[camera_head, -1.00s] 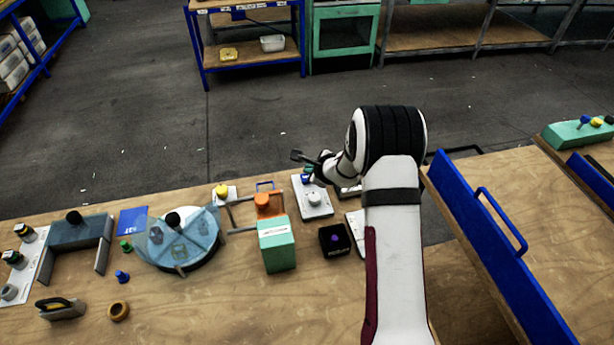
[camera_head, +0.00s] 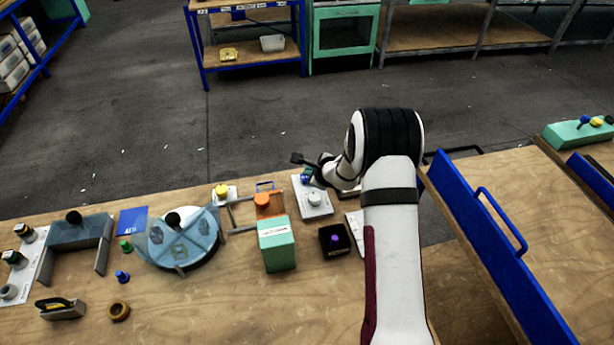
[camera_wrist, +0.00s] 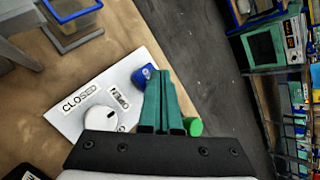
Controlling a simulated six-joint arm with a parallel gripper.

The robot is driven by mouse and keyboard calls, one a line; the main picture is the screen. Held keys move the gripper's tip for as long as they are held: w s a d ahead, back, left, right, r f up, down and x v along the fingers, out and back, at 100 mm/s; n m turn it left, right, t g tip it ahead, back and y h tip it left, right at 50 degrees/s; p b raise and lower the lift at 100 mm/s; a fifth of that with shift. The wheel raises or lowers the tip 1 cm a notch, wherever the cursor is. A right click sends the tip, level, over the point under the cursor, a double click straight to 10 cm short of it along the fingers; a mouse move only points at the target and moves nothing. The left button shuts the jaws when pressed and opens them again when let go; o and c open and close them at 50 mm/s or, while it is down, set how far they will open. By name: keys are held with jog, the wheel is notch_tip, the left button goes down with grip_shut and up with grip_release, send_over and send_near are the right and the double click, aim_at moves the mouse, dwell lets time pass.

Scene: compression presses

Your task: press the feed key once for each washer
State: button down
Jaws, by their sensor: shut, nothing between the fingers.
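My gripper (camera_head: 307,174) is over the far end of a white control panel (camera_head: 321,212). In the wrist view its teal fingers (camera_wrist: 162,108) are shut together with nothing between them. A blue button (camera_wrist: 141,76) is just left of the fingers and a green button (camera_wrist: 193,127) just right of them. I cannot tell whether the fingers touch either. The panel also carries a white knob (camera_wrist: 100,118) with CLOSED and OPEN labels. No legible label marks the feed key, and I cannot clearly make out washers.
Left of the panel stand an orange-topped frame (camera_head: 263,201), a teal box (camera_head: 277,246) and a round blue-covered station (camera_head: 188,262). A black box with a purple knob (camera_head: 335,239) is nearer. A brown ring (camera_head: 119,311) lies at front left. A blue barrier (camera_head: 495,245) is right.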

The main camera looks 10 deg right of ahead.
jog(key=shift+f, duration=0.5)
dwell(0.5)
jog(key=shift+r, duration=0.95)
jog(key=shift+r, duration=2.5)
dwell(0.5)
notch_tip(320, 180, up, 4)
jog(key=shift+f, duration=0.1)
jog(key=shift+f, duration=0.1)
